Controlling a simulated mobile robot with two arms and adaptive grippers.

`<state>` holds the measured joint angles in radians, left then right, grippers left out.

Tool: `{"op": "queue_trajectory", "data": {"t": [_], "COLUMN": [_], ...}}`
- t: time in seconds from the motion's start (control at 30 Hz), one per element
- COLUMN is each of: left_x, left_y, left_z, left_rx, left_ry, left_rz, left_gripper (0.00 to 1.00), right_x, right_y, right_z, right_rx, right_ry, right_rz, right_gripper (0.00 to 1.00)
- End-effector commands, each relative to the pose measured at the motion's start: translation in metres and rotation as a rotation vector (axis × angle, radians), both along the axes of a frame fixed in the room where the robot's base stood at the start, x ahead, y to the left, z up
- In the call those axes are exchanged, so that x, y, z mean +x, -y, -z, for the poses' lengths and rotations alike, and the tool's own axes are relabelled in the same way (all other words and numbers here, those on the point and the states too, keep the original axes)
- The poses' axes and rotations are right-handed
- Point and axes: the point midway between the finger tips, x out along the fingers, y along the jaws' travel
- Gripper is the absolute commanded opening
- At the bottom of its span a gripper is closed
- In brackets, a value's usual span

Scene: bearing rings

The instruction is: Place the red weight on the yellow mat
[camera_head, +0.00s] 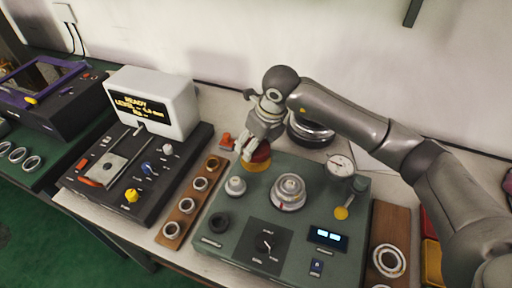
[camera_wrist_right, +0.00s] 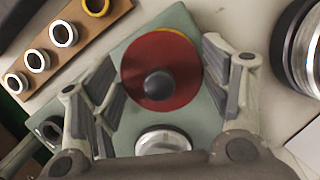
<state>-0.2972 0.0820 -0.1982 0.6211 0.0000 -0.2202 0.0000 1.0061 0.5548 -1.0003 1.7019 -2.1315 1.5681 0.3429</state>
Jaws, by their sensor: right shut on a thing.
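The red weight (camera_head: 262,153) is a round disc with a dark knob. It also shows in the right wrist view (camera_wrist_right: 135,78). My right gripper (camera_head: 249,152) is shut on it at the back left corner of the green instrument. The yellow mat (camera_head: 257,166) shows directly under the weight. In the right wrist view only a yellow edge of the mat (camera_wrist_right: 183,34) shows past the weight's far rim; the rest is hidden. I cannot tell whether the weight touches the mat. My left gripper is not in view.
The green instrument (camera_head: 222,252) carries a silver stack (camera_head: 289,190), a small grey knob weight (camera_head: 236,186) and a dial (camera_head: 341,165). A wooden strip with rings (camera_head: 186,206) lies to its left. A dark round stack (camera_head: 311,133) stands behind it.

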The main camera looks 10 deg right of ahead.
Motion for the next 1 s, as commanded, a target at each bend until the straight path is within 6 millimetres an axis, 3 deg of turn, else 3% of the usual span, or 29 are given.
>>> {"op": "queue_trajectory", "data": {"t": [0.3,0.67,0.7,0.83,1.0], "left_x": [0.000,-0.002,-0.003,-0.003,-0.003], "left_y": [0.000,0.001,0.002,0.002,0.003], "left_z": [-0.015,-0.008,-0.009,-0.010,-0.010], "left_rx": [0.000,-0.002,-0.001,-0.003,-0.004], "left_ry": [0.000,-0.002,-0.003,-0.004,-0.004], "left_rz": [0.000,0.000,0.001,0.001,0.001], "left_gripper": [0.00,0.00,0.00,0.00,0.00], "right_x": [0.003,0.003,0.002,0.002,0.002], "right_y": [0.000,0.000,0.000,0.001,0.001], "right_z": [0.032,0.038,0.038,0.038,0.037], "right_rx": [0.001,0.001,-0.001,-0.001,-0.001], "right_ry": [0.001,0.003,-0.001,-0.002,-0.002], "right_rz": [0.000,0.000,0.000,0.000,0.000], "right_gripper": [0.25,0.25,0.74,0.91,0.92]}}
